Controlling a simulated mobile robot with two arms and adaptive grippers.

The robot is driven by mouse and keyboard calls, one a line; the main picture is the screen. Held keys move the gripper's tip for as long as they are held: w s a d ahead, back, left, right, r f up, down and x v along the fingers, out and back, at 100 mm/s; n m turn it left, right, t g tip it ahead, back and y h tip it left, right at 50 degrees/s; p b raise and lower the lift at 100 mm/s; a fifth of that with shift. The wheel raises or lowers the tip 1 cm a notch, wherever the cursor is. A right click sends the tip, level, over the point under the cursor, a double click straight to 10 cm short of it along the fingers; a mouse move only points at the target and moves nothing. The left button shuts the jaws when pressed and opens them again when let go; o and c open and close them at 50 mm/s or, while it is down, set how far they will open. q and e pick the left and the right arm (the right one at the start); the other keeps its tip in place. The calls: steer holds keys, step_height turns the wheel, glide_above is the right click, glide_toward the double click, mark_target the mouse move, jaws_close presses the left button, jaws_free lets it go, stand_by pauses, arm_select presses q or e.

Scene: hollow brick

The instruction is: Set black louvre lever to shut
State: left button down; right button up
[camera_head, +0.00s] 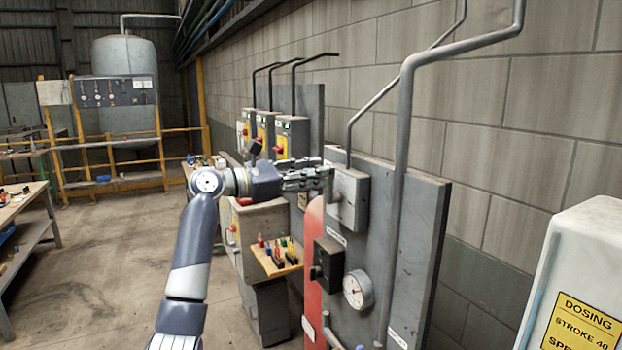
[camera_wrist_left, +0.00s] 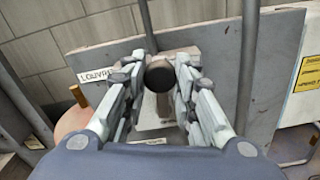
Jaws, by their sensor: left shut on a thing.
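My left gripper (camera_head: 326,178) reaches in from the left to a grey box (camera_head: 350,202) on the upright grey panel. In the left wrist view its two fingers (camera_wrist_left: 159,88) are closed around the round dark end of the black louvre lever (camera_wrist_left: 159,74). A label that reads "LOUVR…" (camera_wrist_left: 96,75) shows beside it on the panel. The fingers hide most of the lever in the head view, so I cannot tell its exact angle. My right gripper is not in view.
Below the box, the panel (camera_head: 420,240) carries a black switch box (camera_head: 328,264) and a round gauge (camera_head: 357,289). A thick grey pipe (camera_head: 403,150) runs up the panel's right side. A small wooden shelf (camera_head: 273,268) with coloured items stands left of it. Open floor lies left.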

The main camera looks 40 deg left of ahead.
arm_select(q)
steer(key=shift+w+a+r+n, duration=0.1)
steer(key=shift+a+r+n, duration=0.2)
steer(key=shift+a+n, duration=0.4)
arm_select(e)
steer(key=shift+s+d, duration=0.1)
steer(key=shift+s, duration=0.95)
arm_select(q)
steer(key=shift+d, duration=0.15)
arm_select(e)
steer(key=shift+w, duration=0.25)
arm_select(q)
steer(key=c, duration=1.3)
jaws_free()
steer(key=shift+w+f, duration=0.1)
steer(key=shift+f, duration=0.05)
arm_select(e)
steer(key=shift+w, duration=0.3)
arm_select(q)
steer(key=v, duration=1.2)
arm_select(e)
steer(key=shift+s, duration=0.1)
